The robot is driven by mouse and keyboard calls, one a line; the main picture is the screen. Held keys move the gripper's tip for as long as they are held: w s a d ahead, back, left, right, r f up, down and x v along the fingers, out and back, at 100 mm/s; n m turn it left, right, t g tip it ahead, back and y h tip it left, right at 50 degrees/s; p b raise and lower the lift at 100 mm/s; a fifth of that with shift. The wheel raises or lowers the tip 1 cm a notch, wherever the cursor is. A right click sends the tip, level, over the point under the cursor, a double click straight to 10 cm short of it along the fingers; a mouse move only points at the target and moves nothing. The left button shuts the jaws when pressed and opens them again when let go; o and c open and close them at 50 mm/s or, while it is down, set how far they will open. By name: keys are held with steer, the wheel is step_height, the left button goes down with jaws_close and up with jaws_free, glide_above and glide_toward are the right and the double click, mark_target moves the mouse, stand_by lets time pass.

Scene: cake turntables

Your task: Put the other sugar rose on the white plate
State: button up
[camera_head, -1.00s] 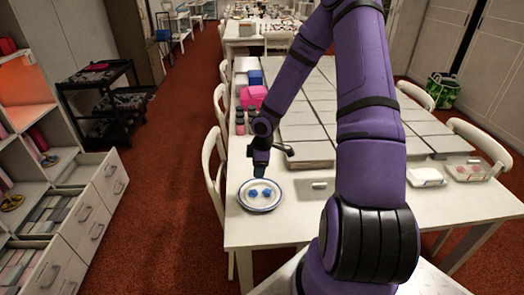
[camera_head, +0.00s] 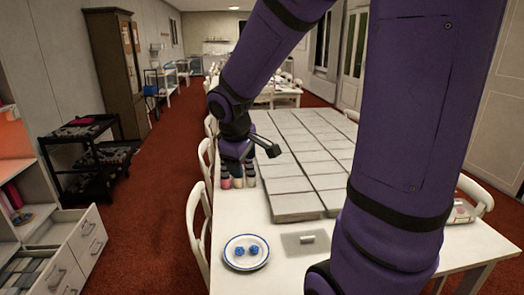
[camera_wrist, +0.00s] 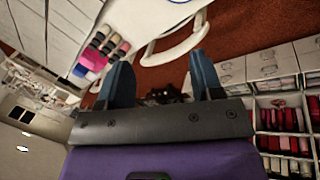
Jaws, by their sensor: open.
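The white plate (camera_head: 231,262) with a blue rim sits on the near left corner of the white table. Two blue sugar roses, a left one (camera_head: 239,251) and a right one (camera_head: 254,249), lie on the plate side by side. My gripper is raised beyond the plate, over the left side of the table, and its fingers are hard to make out in the head view. In the wrist view my gripper (camera_wrist: 165,82) has its two fingers wide apart with nothing between them. The plate's edge may show at the top of the wrist view, cut off.
Grey square slabs (camera_head: 300,170) cover the middle of the table. A small white block (camera_head: 307,239) lies right of the plate. White chairs (camera_head: 197,225) line that side. A black cart (camera_head: 90,165) stands farther left.

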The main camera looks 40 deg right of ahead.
steer(key=s+a+r+m+t+y, duration=0.1)
steer(key=s+a+r, duration=0.3)
steer(key=s, duration=0.4)
steer(key=s+a+r+m+t+y, duration=0.2)
steer(key=s+a+r+m, duration=0.1)
steer(key=s+r, duration=0.4)
steer(key=shift+s+a+m, duration=0.3)
steer(key=shift+s+a, duration=0.45)
steer(key=shift+s, duration=0.15)
